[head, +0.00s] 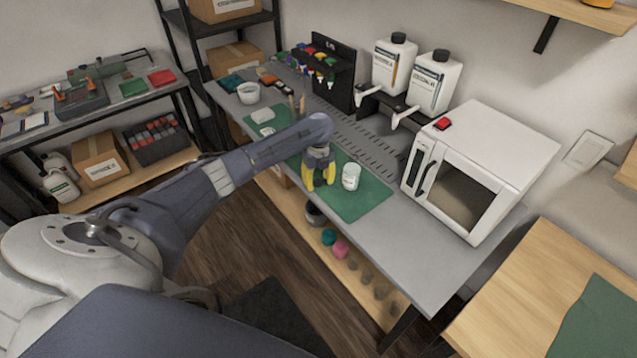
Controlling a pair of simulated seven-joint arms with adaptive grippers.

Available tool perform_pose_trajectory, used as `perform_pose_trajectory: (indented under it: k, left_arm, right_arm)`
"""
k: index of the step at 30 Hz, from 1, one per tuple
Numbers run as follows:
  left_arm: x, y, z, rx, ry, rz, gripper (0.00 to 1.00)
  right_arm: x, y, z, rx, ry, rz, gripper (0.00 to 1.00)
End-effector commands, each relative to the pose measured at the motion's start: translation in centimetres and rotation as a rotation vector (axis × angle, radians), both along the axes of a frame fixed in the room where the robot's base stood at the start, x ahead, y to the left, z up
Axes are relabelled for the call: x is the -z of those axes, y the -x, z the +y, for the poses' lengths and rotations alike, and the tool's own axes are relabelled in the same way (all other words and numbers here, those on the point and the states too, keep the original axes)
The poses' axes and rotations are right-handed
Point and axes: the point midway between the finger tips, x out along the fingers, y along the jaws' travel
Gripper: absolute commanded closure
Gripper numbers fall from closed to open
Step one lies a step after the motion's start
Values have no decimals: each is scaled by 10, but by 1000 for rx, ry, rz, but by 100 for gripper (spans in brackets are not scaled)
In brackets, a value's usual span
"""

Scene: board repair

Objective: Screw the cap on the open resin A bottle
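Two white bottles stand side by side on a black rack at the back of the grey workbench, a left bottle (391,68) and a right bottle (434,84). Each has a dark top. I cannot read which is resin A, or tell whether either is open. No loose cap can be made out. My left gripper (320,182) has yellow fingertips, spread apart and pointing down over the green mat (358,205). I see nothing between them. A small white jar (351,178) stands just right of the fingers. My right gripper is out of view.
A white microwave (480,170) stands right of the bottles. White dispenser spouts (406,117) stick out below the rack. A black organizer (330,75) and a white cup (248,93) are farther left. The bench front right of the mat is clear.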

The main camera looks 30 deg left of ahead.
Motion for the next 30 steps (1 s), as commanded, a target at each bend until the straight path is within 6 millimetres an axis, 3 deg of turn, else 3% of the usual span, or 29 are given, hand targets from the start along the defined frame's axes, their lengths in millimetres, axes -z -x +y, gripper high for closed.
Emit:
perform_pose_trajectory:
  k: [1,9,23,30]
  left_arm:
    - [0,0,0,0,0,0,61]
    - [0,0,0,0,0,0,92]
    - [-3,0,0,0,1,-1,94]
    - [-24,-1,0,1,1,-4,94]
  right_arm:
    - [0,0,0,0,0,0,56]
    - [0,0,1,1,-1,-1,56]
    - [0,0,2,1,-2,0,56]
    - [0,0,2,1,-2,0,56]
